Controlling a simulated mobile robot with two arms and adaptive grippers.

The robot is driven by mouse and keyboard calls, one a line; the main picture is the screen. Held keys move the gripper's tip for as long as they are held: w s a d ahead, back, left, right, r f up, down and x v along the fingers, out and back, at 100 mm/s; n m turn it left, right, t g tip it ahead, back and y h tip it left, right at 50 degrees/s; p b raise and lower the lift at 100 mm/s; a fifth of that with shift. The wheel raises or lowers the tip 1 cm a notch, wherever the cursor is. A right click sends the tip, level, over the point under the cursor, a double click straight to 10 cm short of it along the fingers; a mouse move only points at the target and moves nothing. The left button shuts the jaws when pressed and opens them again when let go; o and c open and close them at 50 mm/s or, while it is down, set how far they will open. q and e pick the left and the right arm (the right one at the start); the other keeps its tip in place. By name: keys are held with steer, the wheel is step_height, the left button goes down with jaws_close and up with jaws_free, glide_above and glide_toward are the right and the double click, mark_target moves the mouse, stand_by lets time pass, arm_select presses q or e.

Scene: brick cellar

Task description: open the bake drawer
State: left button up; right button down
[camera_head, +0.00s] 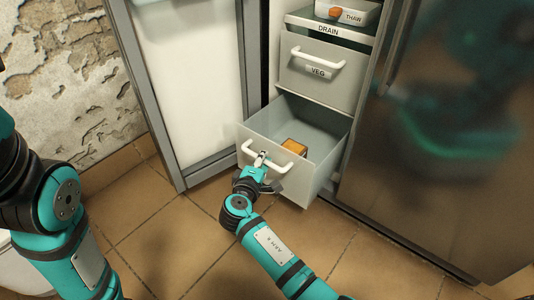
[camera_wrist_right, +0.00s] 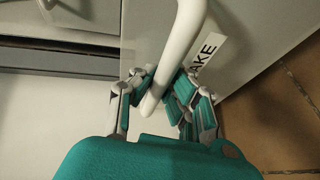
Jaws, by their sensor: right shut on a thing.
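The bake drawer (camera_head: 302,186) is the low grey drawer of the open fridge, and it stands pulled well out. Its white bar handle (camera_head: 290,171) is on the front. My right gripper (camera_head: 260,161) is at the left part of this handle. In the right wrist view the handle (camera_wrist_right: 181,40) runs between the fingers of my right gripper (camera_wrist_right: 160,88), which are shut on it. A label (camera_wrist_right: 207,52) beside the handle shows "AKE"; its first letter is hidden. My left arm shows at the left, but its gripper is out of view.
A golden-brown block (camera_head: 294,147) lies inside the drawer. The shut VEG drawer (camera_head: 335,84) and the DRAIN shelf (camera_head: 305,20) with a THAW tray (camera_head: 362,14) are above. The open fridge door (camera_head: 195,80) stands at left. The tiled floor in front is clear.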

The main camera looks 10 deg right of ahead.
steer(key=shift+a, duration=0.1)
steer(key=c, duration=1.3)
jaws_free()
steer(key=shift+s, duration=0.1)
steer(key=shift+v, duration=4.1)
steer(key=shift+a+f, duration=0.1)
steer(key=shift+a, duration=0.05)
